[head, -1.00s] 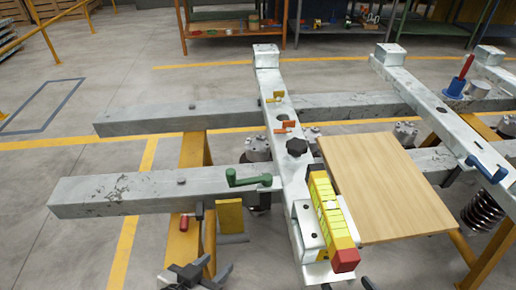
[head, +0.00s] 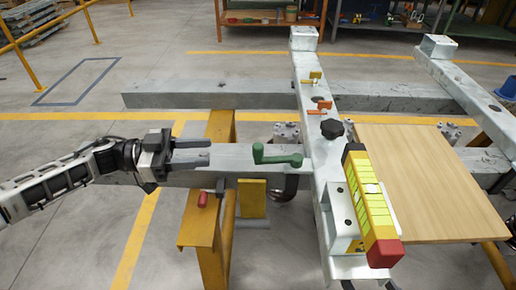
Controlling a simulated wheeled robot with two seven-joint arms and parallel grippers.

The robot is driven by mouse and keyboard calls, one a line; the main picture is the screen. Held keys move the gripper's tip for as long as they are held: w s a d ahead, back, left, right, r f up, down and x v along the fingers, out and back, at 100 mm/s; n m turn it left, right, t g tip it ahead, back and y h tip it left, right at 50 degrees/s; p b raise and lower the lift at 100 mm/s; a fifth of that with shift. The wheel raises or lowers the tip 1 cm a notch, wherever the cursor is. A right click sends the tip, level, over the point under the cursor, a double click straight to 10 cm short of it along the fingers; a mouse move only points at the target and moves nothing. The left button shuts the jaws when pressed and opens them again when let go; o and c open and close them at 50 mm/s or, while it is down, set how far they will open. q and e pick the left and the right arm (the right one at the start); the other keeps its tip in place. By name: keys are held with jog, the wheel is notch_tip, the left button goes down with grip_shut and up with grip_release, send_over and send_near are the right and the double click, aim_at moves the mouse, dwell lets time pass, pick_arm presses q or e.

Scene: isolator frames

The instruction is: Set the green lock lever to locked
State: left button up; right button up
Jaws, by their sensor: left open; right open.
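The green lock lever (head: 276,156) is a cranked handle on the near grey beam, beside the crossing beam. Its upright knob is at its left end and its arm runs right. My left gripper (head: 208,152) comes in from the left, level with the lever. Its two grey fingers are parted, empty, and point right at the lever, with a clear gap left before it. My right gripper (head: 368,286) shows only as two dark, parted tips at the bottom edge; the rest is out of frame.
A yellow block with a red end (head: 372,205), a black knob (head: 332,129), and orange (head: 320,108) and yellow (head: 313,77) levers sit on the crossing beam. A wooden board (head: 430,185) lies to the right.

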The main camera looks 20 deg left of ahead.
aim_at(258, 145)
pick_arm(q)
jog(key=x, duration=1.2)
jog(key=shift+w+d, duration=0.15)
jog(key=shift+d, duration=0.2)
grip_shut()
